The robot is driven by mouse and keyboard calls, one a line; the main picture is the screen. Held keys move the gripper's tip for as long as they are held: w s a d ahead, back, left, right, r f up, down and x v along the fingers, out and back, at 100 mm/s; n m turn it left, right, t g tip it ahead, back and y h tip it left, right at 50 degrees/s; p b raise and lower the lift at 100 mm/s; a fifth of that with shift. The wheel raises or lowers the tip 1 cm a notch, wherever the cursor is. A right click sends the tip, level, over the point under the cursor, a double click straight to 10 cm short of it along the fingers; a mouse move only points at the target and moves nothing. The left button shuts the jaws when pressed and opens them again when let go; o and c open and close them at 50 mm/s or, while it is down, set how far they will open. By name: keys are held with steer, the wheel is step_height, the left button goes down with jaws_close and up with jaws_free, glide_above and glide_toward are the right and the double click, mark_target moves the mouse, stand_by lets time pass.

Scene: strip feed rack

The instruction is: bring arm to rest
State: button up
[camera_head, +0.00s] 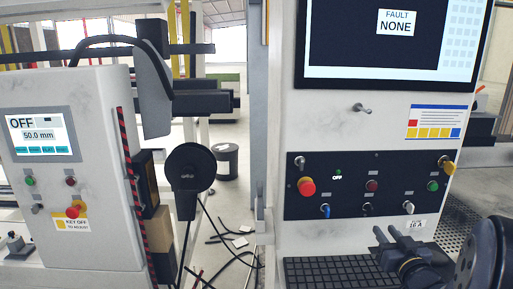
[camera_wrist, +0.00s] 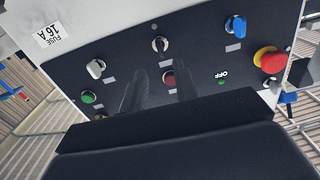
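My gripper (camera_head: 386,232) is at the lower right of the head view, in front of the cabinet below the control panel (camera_head: 340,206). In the wrist view my gripper (camera_wrist: 160,78) shows two dark fingers standing apart with a gap between them. Nothing is held between them. The panel (camera_wrist: 205,62) lies beyond the fingertips and looks turned over in that view. I cannot tell how near the fingertips are to it.
The panel carries a red emergency button (camera_head: 307,187), a blue knob (camera_head: 325,210) and several other controls. A screen (camera_head: 397,40) above reads "FAULT NONE". A keyboard (camera_head: 325,272) sits below. A second cabinet (camera_head: 80,120) at left shows "OFF" and "50.0 mm". Cables (camera_head: 232,262) lie on the floor.

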mark_target(372, 213)
steer(key=w, duration=0.8)
steer(key=shift+w+a, duration=0.1)
steer(key=shift+a, duration=0.05)
steer(key=shift+n+b, duration=0.35)
steer(key=shift+n, duration=0.75)
steer(key=n+b, duration=0.1)
steer(key=n, duration=0.1)
steer(key=shift+n, duration=0.3)
steer(key=n+b, duration=0.2)
steer(key=n, duration=0.2)
steer(key=shift+n, duration=0.3)
steer(key=n+b, duration=0.1)
steer(key=n, duration=0.3)
steer(key=n+b, duration=0.1)
steer(key=n, duration=0.3)
steer(key=shift+s+n, duration=0.4)
steer(key=shift+s+b, duration=0.3)
steer(key=shift+s, duration=0.8)
